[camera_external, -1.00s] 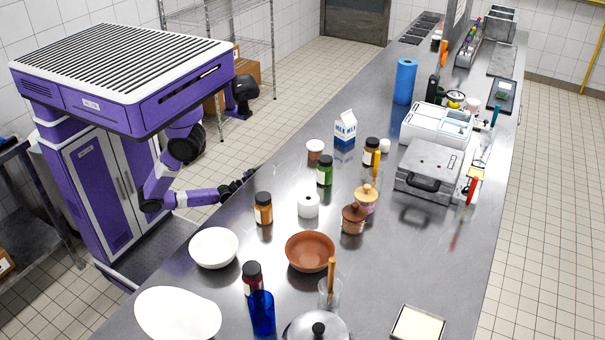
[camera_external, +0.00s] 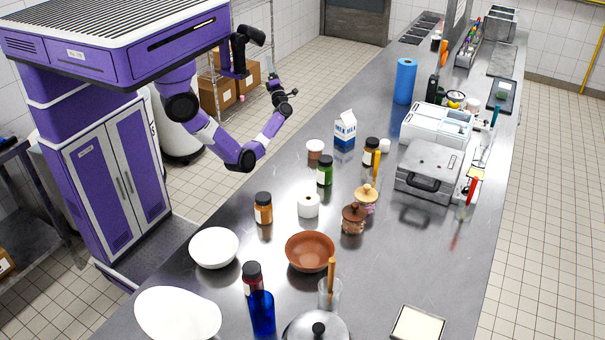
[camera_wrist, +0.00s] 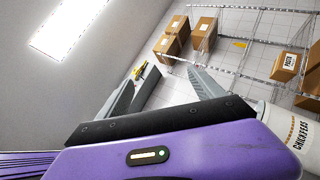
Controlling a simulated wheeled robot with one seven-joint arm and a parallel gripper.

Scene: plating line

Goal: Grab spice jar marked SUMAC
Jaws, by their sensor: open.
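Several dark-lidded spice jars stand upright on the steel counter: an orange-brown one (camera_external: 263,209), a green one (camera_external: 325,171), a brown one (camera_external: 371,152) at the back and a dark red one (camera_external: 252,278) behind a blue bottle. Their labels are too small to read, so I cannot tell which is marked SUMAC. My gripper (camera_external: 283,95) is raised in the air beyond the counter's left edge, apart from all the jars. In the wrist view my gripper (camera_wrist: 165,88) has its fingers spread and empty. No jar from the counter shows there.
A blue bottle (camera_external: 262,314), white bowl (camera_external: 214,248), brown bowl (camera_external: 310,252), milk carton (camera_external: 345,130) and lidded pots (camera_external: 353,220) crowd the counter. A wire shelf (camera_wrist: 238,71) with cardboard boxes (camera_wrist: 167,44) stands beyond. The wrist view shows a container lettered CHICKPEAS (camera_wrist: 284,130).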

